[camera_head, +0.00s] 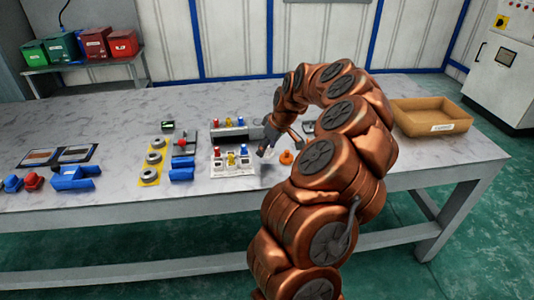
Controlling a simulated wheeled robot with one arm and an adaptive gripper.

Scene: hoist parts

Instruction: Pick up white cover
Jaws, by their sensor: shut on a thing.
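My gripper (266,150) is low over the middle of the grey table, just right of the button panel. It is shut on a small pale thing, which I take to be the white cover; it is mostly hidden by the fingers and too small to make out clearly. A white panel (233,172) with red, yellow and blue buttons lies to the left of my gripper. An orange round part (286,157) lies on the table just right of the fingertips.
A yellow strip with grey rings (152,177) and blue parts (75,178) lie to the left. An open cardboard box (432,118) stands at the right. My arm hides part of the table.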

